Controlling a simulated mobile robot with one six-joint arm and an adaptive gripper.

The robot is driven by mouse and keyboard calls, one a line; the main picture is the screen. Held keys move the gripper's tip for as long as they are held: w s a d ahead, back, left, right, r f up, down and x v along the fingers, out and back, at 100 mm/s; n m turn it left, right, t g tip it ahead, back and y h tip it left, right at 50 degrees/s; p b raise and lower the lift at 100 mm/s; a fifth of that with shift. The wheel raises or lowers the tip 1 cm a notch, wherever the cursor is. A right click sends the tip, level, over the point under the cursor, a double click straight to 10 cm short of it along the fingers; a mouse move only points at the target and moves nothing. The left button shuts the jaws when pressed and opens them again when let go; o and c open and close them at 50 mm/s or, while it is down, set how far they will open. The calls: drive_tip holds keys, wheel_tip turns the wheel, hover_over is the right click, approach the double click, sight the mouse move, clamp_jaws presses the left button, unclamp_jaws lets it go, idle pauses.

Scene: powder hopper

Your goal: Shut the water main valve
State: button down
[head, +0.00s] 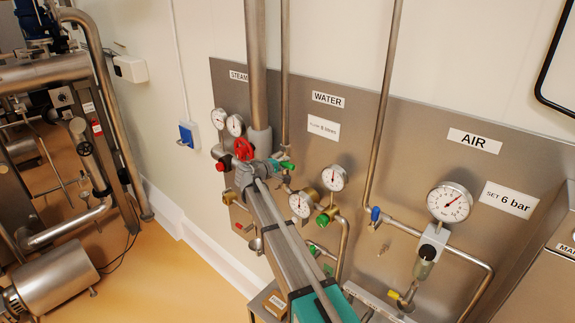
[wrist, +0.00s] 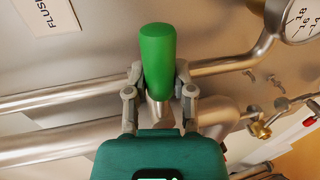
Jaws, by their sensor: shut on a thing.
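The water main valve's green handle (wrist: 158,55) stands upright in the middle of the wrist view. My gripper (wrist: 159,80) is shut on it, with one grey finger on each side of its lower part. In the head view the green handle (head: 288,165) shows small on the thin pipe below the WATER sign (head: 328,99). My teal gripper (head: 278,166) reaches it from the left, and my arm partly hides the area below. In the wrist view the handle lies across the line of the steel pipes behind it. The valve body is mostly hidden.
A red valve handle (head: 244,149) is close to my wrist on the steam side. Gauges (head: 334,178) and another green knob (head: 323,219) are just right of my arm. The air line has a blue valve handle (head: 375,215) and a large gauge (head: 450,202).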

drive_tip(key=shift+c, duration=2.2)
unclamp_jaws()
drive_tip(key=shift+s+d+r, duration=0.1)
drive_tip(key=shift+s+d, duration=0.05)
drive_tip(key=shift+d, duration=0.1)
drive_tip(key=shift+a, duration=0.15)
